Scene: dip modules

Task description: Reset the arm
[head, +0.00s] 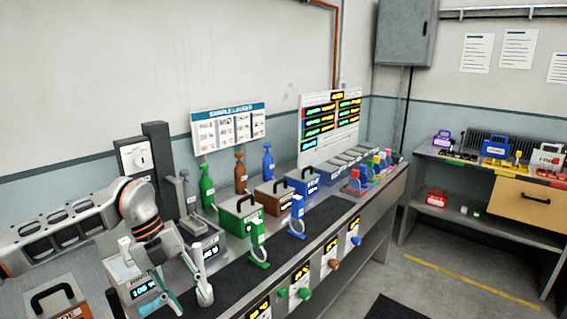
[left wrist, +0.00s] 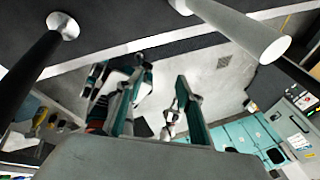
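My left arm (head: 60,225) reaches in from the left side of the head view and bends down at the wrist. My left gripper (head: 190,298) points down at the front left of the bench, over or just in front of a grey box with a lit display (head: 140,288). Its fingers are apart with nothing between them. The left wrist view shows the two teal-lined fingers (left wrist: 155,105) spread, with only floor and distant parts behind them. I cannot make out my right gripper in either view.
The bench (head: 335,220) carries a green case (head: 240,214), a brown case (head: 273,196), a blue case (head: 303,181), matching bottles and several small colored flasks. Green (head: 258,244) and blue (head: 297,217) upright holders stand near its front. A second bench (head: 480,164) stands at right, with open floor between.

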